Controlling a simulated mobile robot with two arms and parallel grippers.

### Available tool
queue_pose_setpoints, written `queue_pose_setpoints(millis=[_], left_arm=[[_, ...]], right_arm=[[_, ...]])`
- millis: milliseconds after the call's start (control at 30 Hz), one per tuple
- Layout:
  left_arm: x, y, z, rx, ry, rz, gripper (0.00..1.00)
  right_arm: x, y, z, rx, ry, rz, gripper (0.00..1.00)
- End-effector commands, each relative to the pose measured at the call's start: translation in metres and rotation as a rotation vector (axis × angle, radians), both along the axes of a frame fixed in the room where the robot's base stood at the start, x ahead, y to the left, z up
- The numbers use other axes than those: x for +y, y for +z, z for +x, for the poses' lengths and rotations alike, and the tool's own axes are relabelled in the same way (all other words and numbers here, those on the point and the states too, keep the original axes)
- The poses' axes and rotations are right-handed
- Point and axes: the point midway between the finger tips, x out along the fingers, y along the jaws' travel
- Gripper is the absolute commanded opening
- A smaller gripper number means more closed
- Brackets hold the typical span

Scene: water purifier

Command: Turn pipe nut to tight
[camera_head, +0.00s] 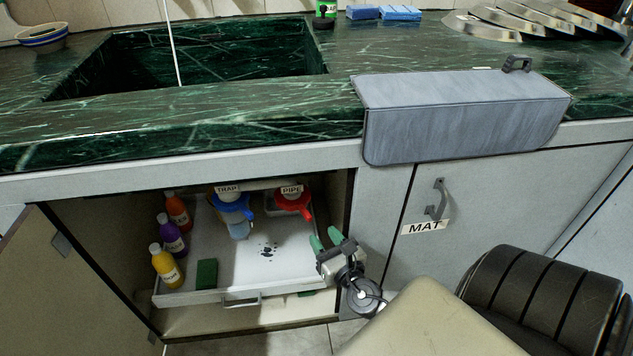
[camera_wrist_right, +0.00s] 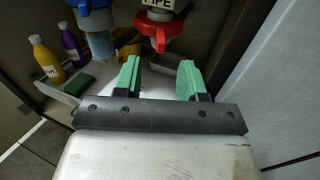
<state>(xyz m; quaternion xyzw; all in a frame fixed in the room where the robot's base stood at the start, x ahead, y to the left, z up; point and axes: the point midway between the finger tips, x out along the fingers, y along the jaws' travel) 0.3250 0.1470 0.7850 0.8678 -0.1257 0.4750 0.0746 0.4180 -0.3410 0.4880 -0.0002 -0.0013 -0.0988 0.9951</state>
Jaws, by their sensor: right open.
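The pipe nut is a red ring with a short handle (camera_head: 292,201) under the PIPE label, inside the open cabinet below the sink. It also shows in the right wrist view (camera_wrist_right: 157,45), above and beyond my fingers. A blue nut (camera_head: 232,208) sits to its left under the TRAP label. My right gripper (camera_head: 327,243) is at the cabinet's right opening edge, below and to the right of the red nut. Its green fingers are apart with nothing between them, clear of the nut. They also show in the right wrist view (camera_wrist_right: 166,80). My left gripper is not in view.
A white tray (camera_head: 285,262) with dark spots lies under the pipes. Orange (camera_head: 178,212), purple (camera_head: 172,237) and yellow bottles (camera_head: 166,266) and a green sponge (camera_head: 206,274) are at its left. The closed MAT door (camera_head: 470,195) borders the opening at right.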

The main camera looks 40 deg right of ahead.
Motion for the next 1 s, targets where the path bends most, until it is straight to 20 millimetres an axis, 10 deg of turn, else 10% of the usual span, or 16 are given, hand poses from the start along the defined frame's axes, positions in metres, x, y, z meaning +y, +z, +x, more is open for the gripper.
queue_pose_setpoints(millis=[333, 467, 600, 800, 1000], left_arm=[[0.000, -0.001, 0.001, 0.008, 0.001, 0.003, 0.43], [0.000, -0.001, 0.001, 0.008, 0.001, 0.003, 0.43], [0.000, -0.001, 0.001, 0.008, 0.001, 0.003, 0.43], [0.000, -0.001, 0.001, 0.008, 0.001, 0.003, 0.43], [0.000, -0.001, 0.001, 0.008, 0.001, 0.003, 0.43]], right_arm=[[0.001, 0.000, -0.006, -0.002, 0.000, 0.000, 0.40], [0.007, 0.000, -0.005, 0.003, 0.013, 0.060, 0.20], [0.048, 0.003, -0.002, 0.024, 0.100, 0.422, 0.00], [0.145, 0.050, -0.004, 0.047, 0.361, 1.270, 0.00], [0.192, 0.109, -0.016, 0.056, 0.585, 1.803, 0.00]])
